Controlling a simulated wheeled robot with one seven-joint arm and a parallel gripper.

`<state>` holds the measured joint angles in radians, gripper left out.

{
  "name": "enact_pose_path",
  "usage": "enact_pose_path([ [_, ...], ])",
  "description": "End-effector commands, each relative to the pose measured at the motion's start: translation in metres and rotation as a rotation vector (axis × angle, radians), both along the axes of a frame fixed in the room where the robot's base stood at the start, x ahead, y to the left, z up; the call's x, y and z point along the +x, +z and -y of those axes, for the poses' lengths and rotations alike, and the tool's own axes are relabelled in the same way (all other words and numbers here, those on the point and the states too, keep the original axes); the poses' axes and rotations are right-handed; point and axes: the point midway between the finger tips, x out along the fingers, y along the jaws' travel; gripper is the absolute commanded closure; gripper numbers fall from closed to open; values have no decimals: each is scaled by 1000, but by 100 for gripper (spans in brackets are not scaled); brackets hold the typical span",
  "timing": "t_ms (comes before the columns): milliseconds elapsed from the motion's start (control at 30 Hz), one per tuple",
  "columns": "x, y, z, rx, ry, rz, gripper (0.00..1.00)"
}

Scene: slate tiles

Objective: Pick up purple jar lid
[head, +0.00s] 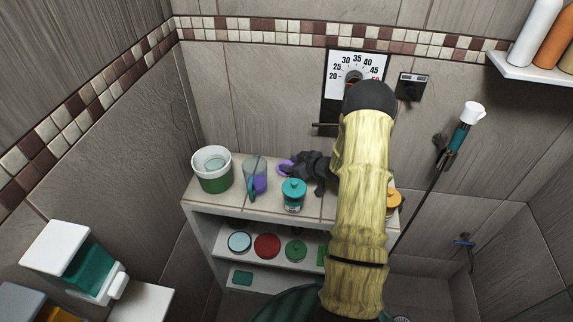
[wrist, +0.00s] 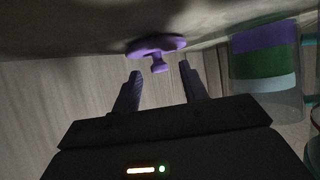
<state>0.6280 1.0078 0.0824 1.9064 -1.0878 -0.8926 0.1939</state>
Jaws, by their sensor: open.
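The purple jar lid (head: 285,168) lies on the top of the tiled shelf unit, just left of my gripper's tip in the head view. In the wrist view the purple lid (wrist: 156,48) is a flat disc with a small knob, just beyond and between the fingertips. My gripper (head: 297,166) reaches in from the right, low over the shelf top. In the wrist view my gripper (wrist: 160,76) has its two fingers spread apart with nothing between them. Part of the lid is hidden by the gripper in the head view.
A teal-lidded jar (head: 293,195) stands just in front of my gripper. A striped clear container (wrist: 265,65) is close on the right in the wrist view.

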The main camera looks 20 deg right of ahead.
Motion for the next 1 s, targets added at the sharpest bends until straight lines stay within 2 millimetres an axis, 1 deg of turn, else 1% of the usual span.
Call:
enact_pose_path([
  [100,3,-1,-1,0,-1,0,57],
  [533,2,-1,-1,-1,0,0,57],
  [567,2,-1,-1,-1,0,0,60],
  [600,2,-1,-1,-1,0,0,68],
  [767,2,-1,-1,-1,0,0,100],
  [1000,2,-1,-1,-1,0,1,100],
])
